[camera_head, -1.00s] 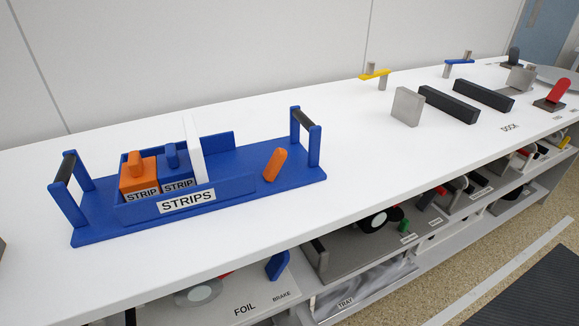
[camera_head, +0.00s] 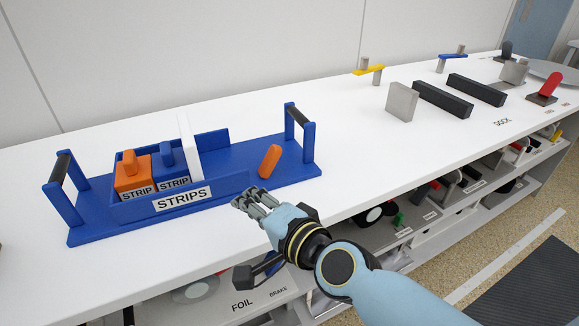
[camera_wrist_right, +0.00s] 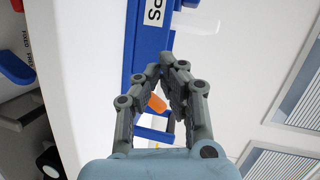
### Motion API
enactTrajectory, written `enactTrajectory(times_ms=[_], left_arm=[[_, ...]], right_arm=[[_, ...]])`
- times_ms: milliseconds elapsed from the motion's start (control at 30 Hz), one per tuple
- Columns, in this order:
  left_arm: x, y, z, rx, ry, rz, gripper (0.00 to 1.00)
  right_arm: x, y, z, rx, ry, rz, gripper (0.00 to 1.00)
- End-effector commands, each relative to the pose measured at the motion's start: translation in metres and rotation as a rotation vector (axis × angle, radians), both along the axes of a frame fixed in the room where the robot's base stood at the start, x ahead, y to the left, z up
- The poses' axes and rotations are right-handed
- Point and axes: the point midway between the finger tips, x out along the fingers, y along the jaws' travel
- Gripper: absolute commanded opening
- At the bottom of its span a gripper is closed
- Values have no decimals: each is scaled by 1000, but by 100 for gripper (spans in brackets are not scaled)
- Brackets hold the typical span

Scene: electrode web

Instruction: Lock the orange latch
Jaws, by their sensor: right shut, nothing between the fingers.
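The orange latch (camera_head: 269,161) is a short orange bar standing tilted on the right part of the blue strips tray (camera_head: 228,157). My right gripper (camera_head: 242,203) is shut and empty, over the white counter just in front of the tray, below and left of the latch in the head view. In the right wrist view the orange latch (camera_wrist_right: 157,103) shows between and beyond the fingers of my right gripper (camera_wrist_right: 168,62), apart from them as far as I can tell. My left gripper is in neither view.
The tray has upright end handles (camera_head: 300,132) and holds an orange strip block (camera_head: 132,178), a blue one (camera_head: 170,168) and a white plate (camera_head: 190,140). Grey and black blocks (camera_head: 442,98) stand farther right. Shelves lie below the counter's front edge.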

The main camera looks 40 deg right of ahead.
Motion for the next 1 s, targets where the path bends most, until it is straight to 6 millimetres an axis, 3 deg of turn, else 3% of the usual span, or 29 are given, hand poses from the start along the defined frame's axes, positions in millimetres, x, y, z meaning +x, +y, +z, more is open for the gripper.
enactTrajectory(times_ms=[100, 200, 333, 533, 1000], left_arm=[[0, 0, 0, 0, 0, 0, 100], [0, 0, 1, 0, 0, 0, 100], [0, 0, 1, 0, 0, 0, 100], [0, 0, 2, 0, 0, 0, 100], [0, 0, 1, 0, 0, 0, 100]], right_arm=[[6, -33, 6, 255, -96, -262, 0], [-1, -63, -1, 444, -158, -482, 0], [-13, -84, -12, 578, -199, -661, 0], [-6, -98, -18, 613, -212, -715, 0], [57, -140, -31, 610, -210, -712, 0]])
